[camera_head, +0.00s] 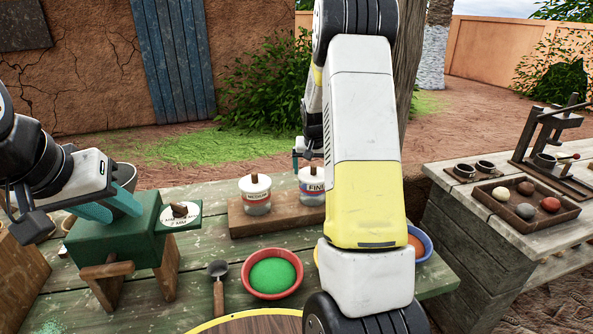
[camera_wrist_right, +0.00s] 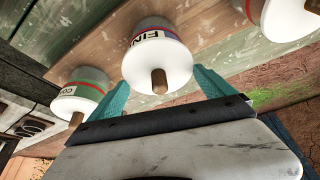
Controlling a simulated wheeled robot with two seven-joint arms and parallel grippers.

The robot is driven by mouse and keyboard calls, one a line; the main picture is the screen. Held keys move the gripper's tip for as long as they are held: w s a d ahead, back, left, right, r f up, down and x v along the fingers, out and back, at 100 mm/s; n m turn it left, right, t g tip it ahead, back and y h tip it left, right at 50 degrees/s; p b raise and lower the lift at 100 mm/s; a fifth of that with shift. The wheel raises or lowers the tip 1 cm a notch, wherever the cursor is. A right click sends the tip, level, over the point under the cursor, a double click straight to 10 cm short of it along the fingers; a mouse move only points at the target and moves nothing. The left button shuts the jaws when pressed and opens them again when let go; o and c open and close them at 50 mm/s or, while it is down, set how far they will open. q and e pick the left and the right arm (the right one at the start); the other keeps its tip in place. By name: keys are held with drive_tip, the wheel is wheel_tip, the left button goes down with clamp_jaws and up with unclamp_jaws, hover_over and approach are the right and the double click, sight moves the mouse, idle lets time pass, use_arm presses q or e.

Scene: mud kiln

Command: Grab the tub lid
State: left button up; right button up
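Several white-lidded tubs with brown knobs stand on a wooden board. The FINE tub (camera_head: 311,187) is partly hidden by my right arm in the head view. Its white lid (camera_wrist_right: 157,66) and knob face the camera in the right wrist view. My right gripper (camera_wrist_right: 163,90) is open, its teal fingers on either side of this lid, with nothing visibly gripped; contact is unclear. The MEDIUM tub (camera_head: 257,195) stands to the left in the head view.
A red bowl of green powder (camera_head: 271,274) and a scoop (camera_head: 219,285) lie in front of the board. A blue bowl (camera_head: 425,242) is right of my arm.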

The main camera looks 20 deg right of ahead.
drive_tip(key=shift+c, duration=1.3)
